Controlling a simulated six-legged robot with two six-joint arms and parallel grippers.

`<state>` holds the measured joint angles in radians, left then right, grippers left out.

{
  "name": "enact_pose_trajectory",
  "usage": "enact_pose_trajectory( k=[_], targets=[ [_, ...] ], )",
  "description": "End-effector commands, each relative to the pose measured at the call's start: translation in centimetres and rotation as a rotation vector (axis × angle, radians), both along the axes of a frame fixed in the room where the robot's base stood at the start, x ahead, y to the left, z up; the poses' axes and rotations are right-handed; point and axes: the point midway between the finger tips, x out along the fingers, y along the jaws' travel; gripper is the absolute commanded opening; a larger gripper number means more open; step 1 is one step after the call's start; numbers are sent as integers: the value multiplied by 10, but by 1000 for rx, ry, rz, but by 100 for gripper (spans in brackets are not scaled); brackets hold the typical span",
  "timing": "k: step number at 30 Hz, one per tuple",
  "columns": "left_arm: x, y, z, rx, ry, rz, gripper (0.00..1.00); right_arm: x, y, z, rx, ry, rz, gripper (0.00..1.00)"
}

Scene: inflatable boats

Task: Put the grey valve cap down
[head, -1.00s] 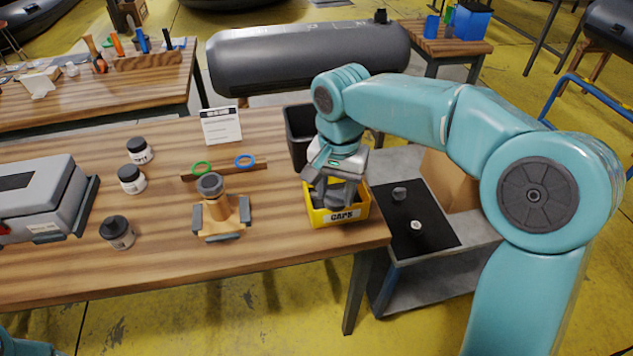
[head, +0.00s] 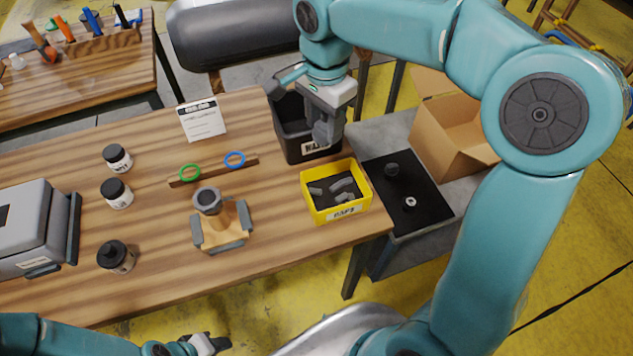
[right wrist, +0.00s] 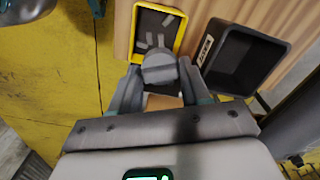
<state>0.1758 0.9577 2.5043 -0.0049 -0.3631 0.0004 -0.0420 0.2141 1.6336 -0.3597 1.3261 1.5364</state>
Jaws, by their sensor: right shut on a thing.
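My right gripper (head: 323,128) is shut on a grey rounded valve cap (right wrist: 160,68), seen between its fingers in the right wrist view. In the head view the gripper hangs in front of the black bin (head: 280,125), raised behind the yellow bin, and the cap is hard to make out. The yellow bin (head: 308,197) has a blurred label and several grey pieces inside; it also shows in the right wrist view (right wrist: 182,38). My left gripper (head: 207,344) is at the bottom edge, away from the table; its jaws are too small to read.
A wooden stand with a grey-topped fitting (head: 208,200) stands left of the yellow bin. Several dark-lidded jars (head: 117,193), a rack with green and blue rings (head: 213,172) and a sign (head: 202,120) are nearby. A black mat (head: 425,212) and cardboard box (head: 448,140) lie right.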

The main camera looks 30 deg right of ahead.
Motion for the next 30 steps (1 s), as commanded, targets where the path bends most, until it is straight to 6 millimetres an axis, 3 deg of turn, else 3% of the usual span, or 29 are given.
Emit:
enact_pose_trajectory(
  k=[2, 5, 18, 30],
  targets=[
    [0, 0, 1, 0, 0, 0, 43, -3, -1, 0, 0, 0, -12, 18],
    [0, 0, 0, 0, 1, 0, 43, -6, -1, -16, -1, 4, -16, 18],
    [0, 0, -1, 0, 0, 0, 43, -10, 1, -136, 0, 4, -13, 18],
    [0, 0, 0, 0, 0, 0, 43, -7, 1, -189, 0, 3, -13, 18]
  ],
)
